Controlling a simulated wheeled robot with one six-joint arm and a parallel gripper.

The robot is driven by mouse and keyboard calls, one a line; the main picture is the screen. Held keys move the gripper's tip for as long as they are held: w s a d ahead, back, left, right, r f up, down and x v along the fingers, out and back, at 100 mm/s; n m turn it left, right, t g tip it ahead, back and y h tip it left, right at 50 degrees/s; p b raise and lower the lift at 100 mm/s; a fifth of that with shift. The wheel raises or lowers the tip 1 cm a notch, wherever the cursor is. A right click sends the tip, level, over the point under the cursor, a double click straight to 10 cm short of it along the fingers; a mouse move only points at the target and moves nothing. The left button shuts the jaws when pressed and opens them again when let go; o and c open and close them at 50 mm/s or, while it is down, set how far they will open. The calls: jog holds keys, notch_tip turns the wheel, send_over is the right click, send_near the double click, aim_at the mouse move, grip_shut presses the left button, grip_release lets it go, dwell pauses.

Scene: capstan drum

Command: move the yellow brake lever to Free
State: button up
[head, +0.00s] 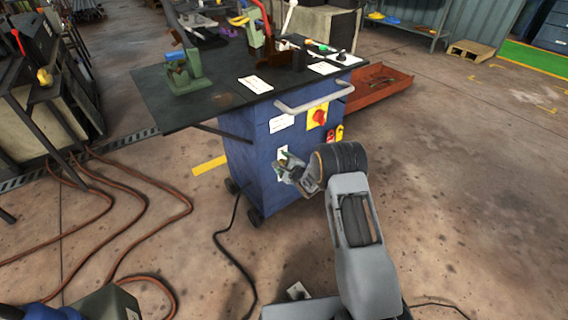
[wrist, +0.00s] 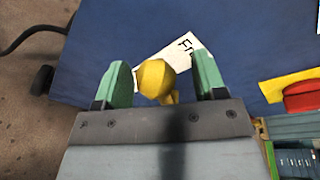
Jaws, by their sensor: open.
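The brake lever's yellow round knob (wrist: 152,78) shows in the wrist view, with a short yellow piece beside it. In the head view my gripper (head: 285,168) is at the front of the blue cabinet (head: 243,143) and hides the lever.
A red knob on a yellow plate (head: 317,117) is right of my gripper, under a grey rail handle (head: 315,97). The dark worktop (head: 220,95) overhangs, with a green vise (head: 184,72) on it. A black cable (head: 225,243) lies on the floor, left.

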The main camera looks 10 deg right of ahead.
jog(key=shift+s, duration=0.1)
jog(key=p+v, duration=0.3)
jog(key=v, duration=1)
jog(key=shift+s+d+p, duration=0.2)
jog(key=shift+s+p, duration=0.05)
jog(key=shift+p, duration=0.15)
